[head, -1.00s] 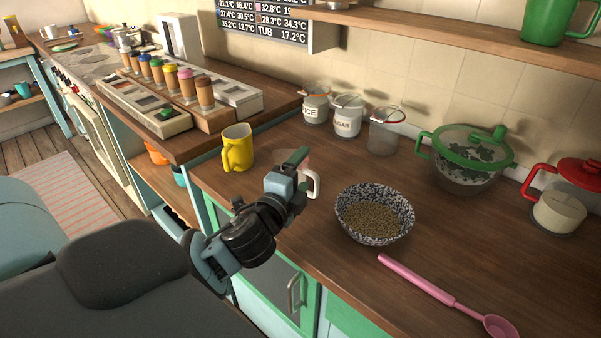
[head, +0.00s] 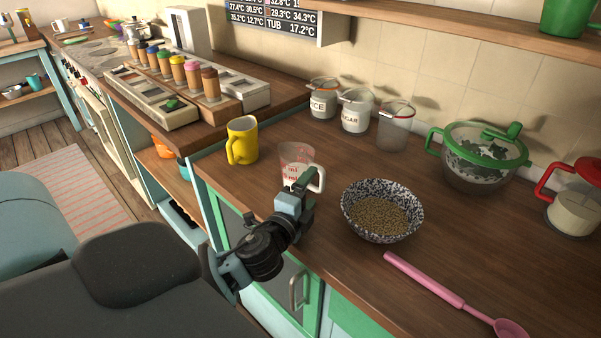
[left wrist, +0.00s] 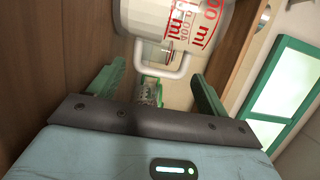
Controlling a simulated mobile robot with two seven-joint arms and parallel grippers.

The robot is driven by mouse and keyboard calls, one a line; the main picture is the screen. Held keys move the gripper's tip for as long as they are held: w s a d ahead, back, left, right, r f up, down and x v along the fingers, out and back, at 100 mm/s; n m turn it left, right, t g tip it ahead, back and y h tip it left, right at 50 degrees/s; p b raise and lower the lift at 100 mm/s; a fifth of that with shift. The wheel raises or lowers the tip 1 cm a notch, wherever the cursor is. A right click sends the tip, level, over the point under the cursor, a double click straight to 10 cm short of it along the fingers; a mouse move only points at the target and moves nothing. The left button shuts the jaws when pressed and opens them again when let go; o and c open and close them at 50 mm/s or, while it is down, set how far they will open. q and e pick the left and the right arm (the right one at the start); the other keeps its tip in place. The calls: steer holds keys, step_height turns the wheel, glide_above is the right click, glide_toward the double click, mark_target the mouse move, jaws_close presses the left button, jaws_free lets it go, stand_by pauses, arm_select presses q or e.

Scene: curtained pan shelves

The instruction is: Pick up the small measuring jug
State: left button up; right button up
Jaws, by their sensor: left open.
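The small measuring jug (head: 294,160) is clear with red markings and a white handle. It stands upright on the wooden counter, between the yellow mug and the speckled bowl. My left gripper (head: 303,187) is at its near side, by the handle, and partly covers it in the head view. In the left wrist view the jug (left wrist: 180,18) is ahead of the open green fingers (left wrist: 155,88), with its handle facing the gap between them. The gripper holds nothing. My right gripper does not show.
The yellow mug (head: 242,140) stands left of the jug. The speckled bowl (head: 382,238) of grain is to the right, with a pink spoon (head: 440,287) in front. Storage jars (head: 355,112) and a green-lidded pot (head: 480,160) stand along the wall.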

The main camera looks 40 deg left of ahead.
mark_target(317, 189)
arm_select(q)
steer(key=w, duration=0.2)
steer(key=w+a, duration=0.1)
steer(key=w, duration=0.1)
steer(key=shift+w, duration=0.75)
steer(key=c, duration=1)
steer(key=shift+a+r, duration=0.1)
steer(key=shift+c, duration=0.5)
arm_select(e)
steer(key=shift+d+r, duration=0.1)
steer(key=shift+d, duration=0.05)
